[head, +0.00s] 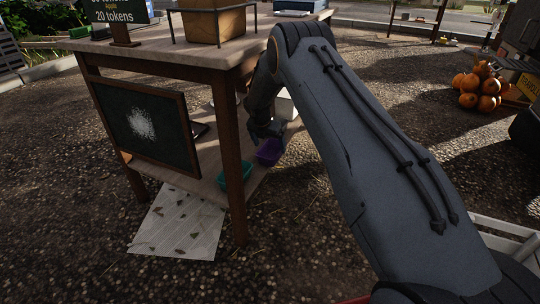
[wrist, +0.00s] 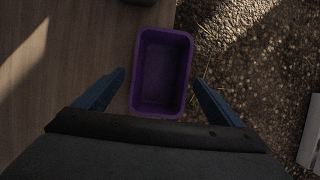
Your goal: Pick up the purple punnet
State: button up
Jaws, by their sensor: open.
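The purple punnet (wrist: 162,72) is an empty, open rectangular tub. In the wrist view it sits at the edge of a wooden shelf, its right part over the ground beyond the edge. My gripper (wrist: 160,84) is open, with one blue finger on each side of the punnet's near end and small gaps between. I cannot tell how far above it the fingers are. In the head view the purple punnet (head: 268,152) is on the table's lower shelf, under my gripper (head: 264,136), which is partly hidden there.
A table leg (head: 231,160) and a chalkboard (head: 143,120) stand close by. The tabletop (head: 160,47) is above my gripper. A white sheet (head: 178,225) lies on the ground.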

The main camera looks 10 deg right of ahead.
aim_at(273, 155)
jog(key=b+x, duration=0.2)
jog(key=x, duration=0.3)
jog(key=shift+w+d+f+b, duration=0.1)
jog(key=shift+f+b, duration=0.15)
jog(key=shift+b, duration=0.05)
jog(key=c, duration=1.1)
jog(key=shift+r, duration=0.15)
